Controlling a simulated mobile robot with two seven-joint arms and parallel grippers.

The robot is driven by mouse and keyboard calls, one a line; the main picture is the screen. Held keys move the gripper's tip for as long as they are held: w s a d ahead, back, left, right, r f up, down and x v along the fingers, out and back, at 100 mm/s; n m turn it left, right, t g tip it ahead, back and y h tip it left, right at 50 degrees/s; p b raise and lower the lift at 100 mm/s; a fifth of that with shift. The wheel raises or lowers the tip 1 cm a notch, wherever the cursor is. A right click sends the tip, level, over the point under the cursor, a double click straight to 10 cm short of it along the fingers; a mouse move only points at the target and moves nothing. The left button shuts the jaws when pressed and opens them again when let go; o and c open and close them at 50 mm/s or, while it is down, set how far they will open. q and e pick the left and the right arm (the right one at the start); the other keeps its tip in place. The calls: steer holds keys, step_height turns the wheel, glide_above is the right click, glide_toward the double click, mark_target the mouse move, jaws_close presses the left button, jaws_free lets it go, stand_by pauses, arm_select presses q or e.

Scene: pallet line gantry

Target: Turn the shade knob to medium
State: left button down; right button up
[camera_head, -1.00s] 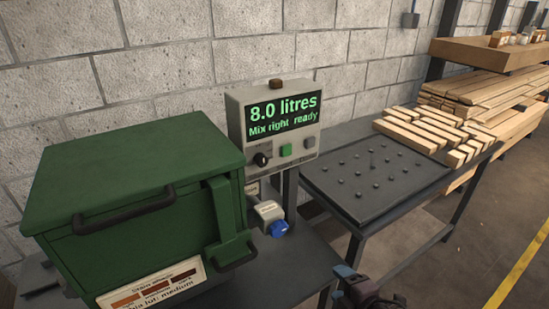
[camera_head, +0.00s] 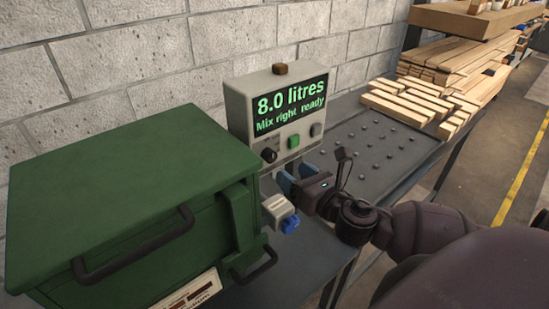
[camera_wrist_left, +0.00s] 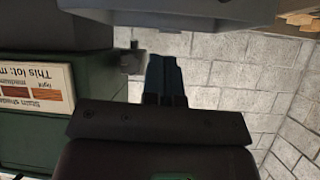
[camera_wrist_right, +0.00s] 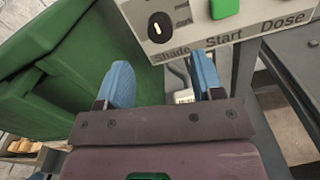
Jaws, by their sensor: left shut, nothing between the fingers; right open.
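The shade knob (camera_head: 269,155) is a small black dial low on the left of the grey control box (camera_head: 236,112). In the right wrist view, the knob (camera_wrist_right: 160,27) sits above the word "Shade" and bears a short white mark; the small setting labels beside it are not clearly legible. My right gripper (camera_head: 296,176) is open and empty, with blue fingers below and right of the knob, apart from it. The fingers also show in the right wrist view (camera_wrist_right: 163,78). My left gripper (camera_wrist_left: 165,62) is shut and empty, in its wrist view only.
The box screen (camera_head: 290,104) reads "8.0 litres, Mix right ready". A green start button (camera_head: 293,142) and a grey dose button (camera_head: 316,130) are beside the knob. A green cabinet (camera_head: 110,190) stands left.

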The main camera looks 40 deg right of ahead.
mark_target(273, 158)
arm_select(q)
steer(key=shift+w+r, duration=0.55)
arm_select(e)
steer(key=w, duration=0.7)
steer(key=shift+w+a, duration=0.2)
steer(key=shift+a, duration=0.1)
steer(key=c, duration=0.9)
arm_select(q)
steer(key=shift+s+f, duration=0.15)
steer(key=shift+s, duration=0.15)
